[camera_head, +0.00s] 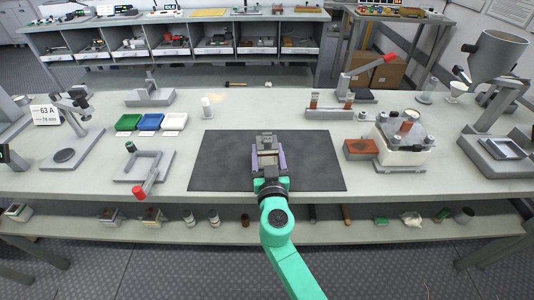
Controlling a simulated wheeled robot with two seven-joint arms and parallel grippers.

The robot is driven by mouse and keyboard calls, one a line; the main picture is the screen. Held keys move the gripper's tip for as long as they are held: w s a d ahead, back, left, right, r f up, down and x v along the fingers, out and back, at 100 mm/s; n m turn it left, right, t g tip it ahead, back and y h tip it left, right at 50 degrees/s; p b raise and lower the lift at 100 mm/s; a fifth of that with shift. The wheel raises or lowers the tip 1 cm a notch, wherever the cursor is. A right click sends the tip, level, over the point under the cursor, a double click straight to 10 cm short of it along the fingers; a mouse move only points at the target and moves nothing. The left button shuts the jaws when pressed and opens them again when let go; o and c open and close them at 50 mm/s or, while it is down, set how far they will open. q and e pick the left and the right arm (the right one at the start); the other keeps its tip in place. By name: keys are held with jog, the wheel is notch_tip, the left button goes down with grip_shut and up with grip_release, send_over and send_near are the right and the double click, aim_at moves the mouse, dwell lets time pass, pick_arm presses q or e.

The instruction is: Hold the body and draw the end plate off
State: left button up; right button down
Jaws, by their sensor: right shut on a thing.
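My right gripper (268,157) comes in from the bottom of the head view on a green arm and is over the dark mat (220,160). Its fingers are shut on a small grey and beige body (266,142), which sticks out past the fingertips. The gripper and fingers hide much of the body. I cannot make out a separate end plate at this size, nor whether the body touches the mat. My left gripper is not in the head view.
Green, blue and white trays (150,121) and a grey frame with a red-tipped handle (145,168) stand left of the mat. A brown block (360,149) and a white-bodied device (402,142) stand to the right. Most of the mat is bare.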

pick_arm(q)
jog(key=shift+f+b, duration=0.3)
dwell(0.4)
